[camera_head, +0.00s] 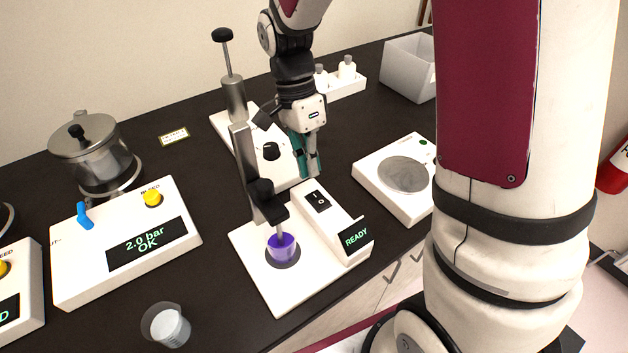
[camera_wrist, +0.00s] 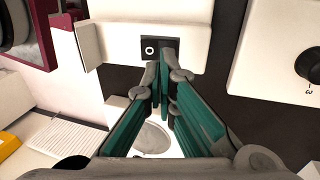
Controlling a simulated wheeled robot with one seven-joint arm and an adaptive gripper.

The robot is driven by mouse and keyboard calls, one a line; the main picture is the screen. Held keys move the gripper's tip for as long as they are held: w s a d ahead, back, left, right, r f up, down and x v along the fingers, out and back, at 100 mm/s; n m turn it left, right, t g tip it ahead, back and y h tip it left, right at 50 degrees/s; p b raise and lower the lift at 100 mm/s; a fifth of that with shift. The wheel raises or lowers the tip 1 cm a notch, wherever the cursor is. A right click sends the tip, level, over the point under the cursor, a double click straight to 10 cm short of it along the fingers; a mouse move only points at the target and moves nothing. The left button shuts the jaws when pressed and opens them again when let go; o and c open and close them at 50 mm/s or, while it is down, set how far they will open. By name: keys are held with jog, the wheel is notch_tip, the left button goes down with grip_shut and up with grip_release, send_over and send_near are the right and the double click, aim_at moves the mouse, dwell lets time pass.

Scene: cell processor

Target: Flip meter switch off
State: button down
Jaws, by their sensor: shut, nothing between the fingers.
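The meter is a white device (camera_head: 338,238) with a small display reading READY and a black rocker switch (camera_head: 317,201) marked I and O on its top. A purple cup sits under its probe on the white base plate. My gripper (camera_head: 313,172) is shut and empty, just behind the switch, pointing down. In the wrist view, the closed fingertips (camera_wrist: 166,72) lie at the right part of the switch (camera_wrist: 149,48). The O mark shows there; the other half is partly hidden by a finger. I cannot tell whether the fingertips touch it.
A tall metal stand (camera_head: 240,130) with a black knob rises close to the left of my gripper. A white scale with a round plate (camera_head: 404,176) is at right. A pressure box (camera_head: 125,245) reading 2.0 bar OK and a small cup (camera_head: 166,326) are at left.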

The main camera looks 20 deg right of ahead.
aim_at(321, 202)
jog(key=v, duration=0.6)
jog(key=shift+r, duration=0.2)
jog(key=shift+r, duration=0.1)
jog(key=shift+s+d+r, duration=0.1)
jog(key=shift+s+r, duration=0.05)
jog(key=shift+r, duration=0.4)
jog(key=shift+s+r, duration=0.2)
jog(key=shift+r, duration=0.3)
jog(key=shift+f, duration=0.1)
jog(key=x, duration=1.4)
